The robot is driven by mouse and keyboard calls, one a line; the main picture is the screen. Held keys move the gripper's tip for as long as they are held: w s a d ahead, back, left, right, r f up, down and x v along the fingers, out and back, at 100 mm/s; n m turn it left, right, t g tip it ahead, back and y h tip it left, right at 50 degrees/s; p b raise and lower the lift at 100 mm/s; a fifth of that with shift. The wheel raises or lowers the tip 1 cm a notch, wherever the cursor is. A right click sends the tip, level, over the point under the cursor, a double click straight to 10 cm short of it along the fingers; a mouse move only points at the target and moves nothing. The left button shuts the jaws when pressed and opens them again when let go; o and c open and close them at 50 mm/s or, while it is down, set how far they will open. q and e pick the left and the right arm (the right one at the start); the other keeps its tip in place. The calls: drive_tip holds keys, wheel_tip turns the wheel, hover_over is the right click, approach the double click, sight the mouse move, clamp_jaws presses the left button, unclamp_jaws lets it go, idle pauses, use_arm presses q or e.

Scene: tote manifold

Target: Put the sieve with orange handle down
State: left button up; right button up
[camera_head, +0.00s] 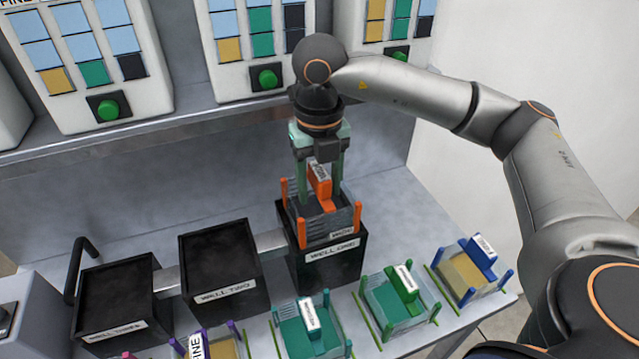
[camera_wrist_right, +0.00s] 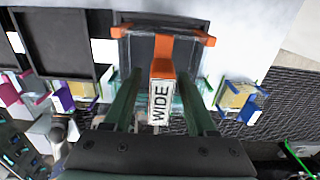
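The sieve with orange handle (camera_head: 319,187) sits upright at the mouth of the black box labelled WELL ONE (camera_head: 330,262), its clear basket partly inside and its orange corner posts above the rim. Its handle, labelled WIDE, also shows in the right wrist view (camera_wrist_right: 163,75). My right gripper (camera_head: 318,184) points straight down over it. Its two green fingers stand on either side of the handle, with visible gaps between them and the handle, so it looks open. My left gripper is in neither view.
Black boxes WELL TWO (camera_head: 222,268) and WELL THREE (camera_head: 117,300) stand to the left. Sieves with teal (camera_head: 310,322), green (camera_head: 402,285), blue (camera_head: 476,255) and purple (camera_head: 190,345) handles line the front. Machines with green buttons (camera_head: 267,78) stand on a shelf behind.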

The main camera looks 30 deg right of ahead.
drive_tip(key=shift+r, duration=0.2)
wheel_tip(320, 180, up, 10)
drive_tip(key=shift+r+p, duration=0.25)
drive_tip(key=shift+p, duration=0.55)
drive_tip(key=shift+r, duration=0.75)
drive_tip(key=shift+f, duration=0.1)
